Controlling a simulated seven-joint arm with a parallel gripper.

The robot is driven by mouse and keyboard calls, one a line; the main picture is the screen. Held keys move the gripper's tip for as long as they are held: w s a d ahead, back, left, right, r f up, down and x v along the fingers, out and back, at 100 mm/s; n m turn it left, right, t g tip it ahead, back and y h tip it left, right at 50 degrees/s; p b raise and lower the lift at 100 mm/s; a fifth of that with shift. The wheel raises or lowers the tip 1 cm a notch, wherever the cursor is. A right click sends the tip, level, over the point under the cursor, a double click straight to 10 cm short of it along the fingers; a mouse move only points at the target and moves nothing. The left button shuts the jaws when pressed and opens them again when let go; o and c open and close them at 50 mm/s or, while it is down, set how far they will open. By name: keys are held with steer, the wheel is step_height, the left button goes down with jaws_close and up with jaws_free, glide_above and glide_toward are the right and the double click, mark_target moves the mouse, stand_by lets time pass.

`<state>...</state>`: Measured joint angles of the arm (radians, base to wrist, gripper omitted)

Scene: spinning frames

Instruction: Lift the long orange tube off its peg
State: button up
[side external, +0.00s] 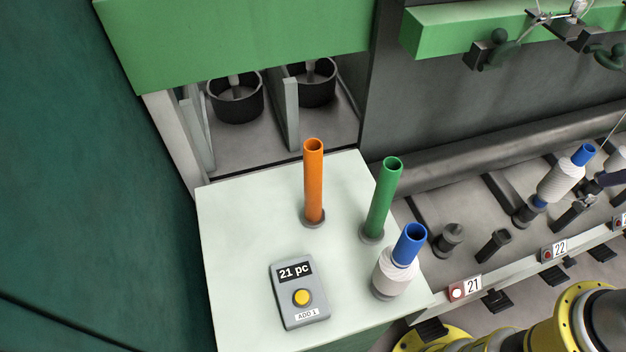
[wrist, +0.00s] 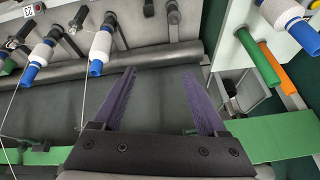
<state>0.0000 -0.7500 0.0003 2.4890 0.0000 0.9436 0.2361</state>
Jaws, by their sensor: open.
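The long orange tube (side external: 313,180) stands upright on a round grey base on the pale table top, at the back middle of the side view. In the wrist view the orange tube (wrist: 280,70) shows at the right, partly behind the green tube (wrist: 259,58). The green tube (side external: 383,197) stands to its right in the side view, on its own base. My gripper (wrist: 163,80) shows in the wrist view with its two purple fingers spread apart and nothing between them. It is apart from the orange tube, which lies to the right of the fingers there. The gripper is not in the side view.
A blue tube wound with white yarn (side external: 396,264) stands at the table's front right. A grey counter box (side external: 300,291) with a yellow button reads "21 pc". The pale table (side external: 240,235) is bare at the left. A green machine panel (side external: 240,40) overhangs behind.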

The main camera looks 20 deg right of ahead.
steer(key=w+r+m, duration=0.4)
steer(key=r+m, duration=0.2)
steer(key=r, duration=0.2)
steer(key=w+a+r+m+g, duration=0.1)
steer(key=w+a+r+m, duration=0.55)
steer(key=w, duration=0.35)
steer(key=g, duration=0.4)
glide_above(312, 147)
steer(key=shift+m, duration=0.25)
steer(key=f, duration=1.3)
steer(key=shift+w+d+f, duration=0.1)
steer(key=shift+w+f, duration=0.1)
steer(key=shift+f, duration=0.15)
steer(key=shift+s+a+f, duration=0.2)
steer(key=shift+f, duration=0.05)
step_height(312, 147, down, 8)
steer(key=shift+d, duration=0.1)
steer(key=shift+w+d+f, duration=0.1)
steer(key=shift+f, duration=1.2)
steer(key=shift+w+d+f, duration=0.1)
steer(key=shift+f, duration=1.2)
jaws_close()
